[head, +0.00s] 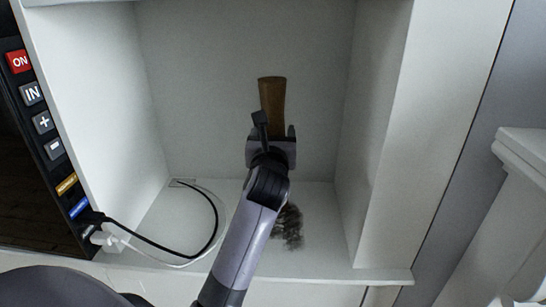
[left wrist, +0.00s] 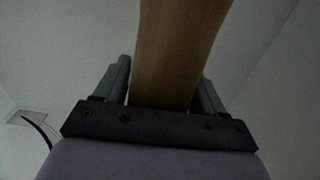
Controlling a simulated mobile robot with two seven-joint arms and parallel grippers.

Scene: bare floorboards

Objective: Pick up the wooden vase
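The wooden vase (head: 272,100) is a brown, slim piece, wider at its top end, seen in front of the cubby's back wall in the head view. My left gripper (head: 271,135) is at its lower part and hides that end. In the left wrist view the vase (left wrist: 178,50) rises between the two fingers of the left gripper (left wrist: 165,90), which close in on both its sides. It appears held, above the cubby floor. My right gripper is in neither view.
A white cubby has side walls (head: 385,130) and a floor (head: 325,235) around my arm. A dark fuzzy patch (head: 289,227) lies on its floor. Black and white cables (head: 200,250) loop at the left, by a panel with labelled buttons (head: 43,122). White moulding (head: 525,155) stands at right.

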